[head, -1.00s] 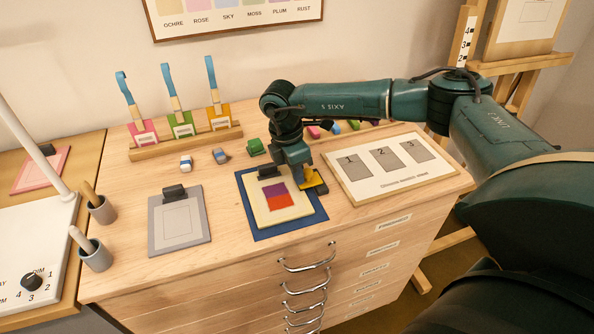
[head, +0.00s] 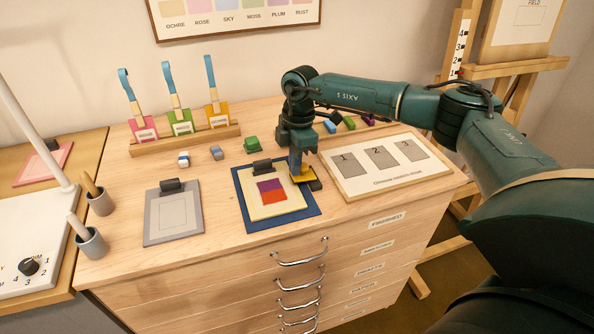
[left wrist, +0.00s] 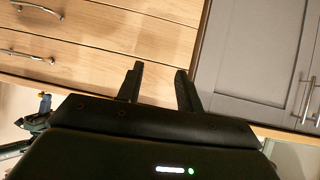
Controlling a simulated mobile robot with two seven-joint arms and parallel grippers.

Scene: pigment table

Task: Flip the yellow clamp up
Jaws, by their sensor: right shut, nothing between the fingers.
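The yellow clamp (head: 304,178) is at the right edge of the blue board (head: 248,221), with a dark part beside it. The board carries a cream sheet (head: 262,211) with a purple and red print. My right gripper (head: 297,172) points down at the clamp, shut and empty, its tips at or just over the yellow part. The fingers cover part of the clamp, so I cannot tell contact or its exact tilt. My left gripper (left wrist: 158,88) shows only in the left wrist view, open and empty, in front of drawer fronts.
A black clamp (head: 262,167) sits at the board's top edge. A grey board (head: 152,226) lies to the left, and a numbered panel (head: 350,187) to the right. A green block (head: 252,145) and small blocks lie behind. Bare wood separates the two boards.

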